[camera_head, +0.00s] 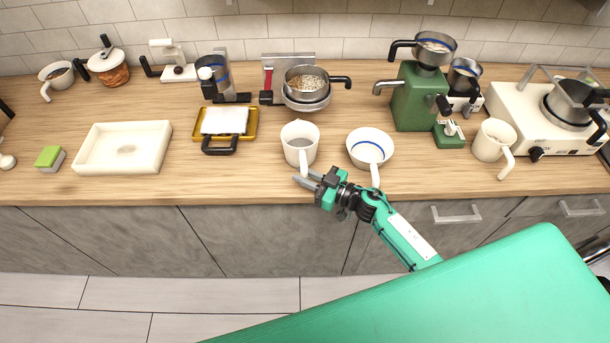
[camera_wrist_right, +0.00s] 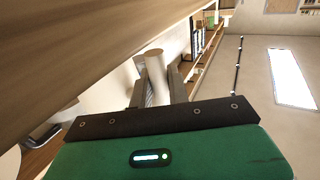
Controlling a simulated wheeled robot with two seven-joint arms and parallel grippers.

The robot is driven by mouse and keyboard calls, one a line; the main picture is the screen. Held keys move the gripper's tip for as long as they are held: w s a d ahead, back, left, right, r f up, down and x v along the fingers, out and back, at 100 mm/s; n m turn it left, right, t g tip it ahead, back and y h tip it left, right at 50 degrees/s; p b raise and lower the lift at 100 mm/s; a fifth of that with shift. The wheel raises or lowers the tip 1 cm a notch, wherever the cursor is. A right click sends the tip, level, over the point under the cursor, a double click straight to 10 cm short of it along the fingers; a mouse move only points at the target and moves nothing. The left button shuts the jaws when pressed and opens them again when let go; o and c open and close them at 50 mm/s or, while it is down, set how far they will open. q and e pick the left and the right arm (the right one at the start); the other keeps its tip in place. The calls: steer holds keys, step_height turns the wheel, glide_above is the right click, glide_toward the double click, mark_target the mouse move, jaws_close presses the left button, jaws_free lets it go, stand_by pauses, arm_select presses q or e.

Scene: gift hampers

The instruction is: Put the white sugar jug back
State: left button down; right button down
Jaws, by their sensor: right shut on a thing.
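A white jug (camera_head: 299,133) stands upright at the front middle of the wooden counter, its handle (camera_head: 303,160) pointing toward me. My right gripper (camera_head: 307,177) is at the counter's front edge, shut on this handle. In the right wrist view the pale, rounded handle (camera_wrist_right: 149,61) sits between the fingers of the right gripper (camera_wrist_right: 158,88). I cannot see the jug's contents clearly. A second white jug (camera_head: 491,143) stands farther right, its handle toward the front. My left gripper is not in view.
A white blue-ringed pan (camera_head: 371,136) stands close to the right of the held jug. A green grinder (camera_head: 415,98) is behind it. A metal pan on a scale (camera_head: 308,92) stands behind the jug. A white tray (camera_head: 92,149) lies left.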

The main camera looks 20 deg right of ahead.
steer(key=shift+f, duration=0.15)
steer(key=c, duration=1.3)
jaws_free()
steer(key=shift+c, duration=0.2)
steer(key=shift+f, duration=0.1)
steer(key=shift+b, duration=0.4)
steer(key=shift+s+d+f+b, duration=0.1)
steer(key=shift+s+d+b, duration=0.1)
steer(key=shift+b, duration=0.1)
steer(key=b+v, duration=0.4)
steer(key=v, duration=0.9)
steer(key=shift+d+r, duration=0.2)
steer(key=shift+r, duration=0.15)
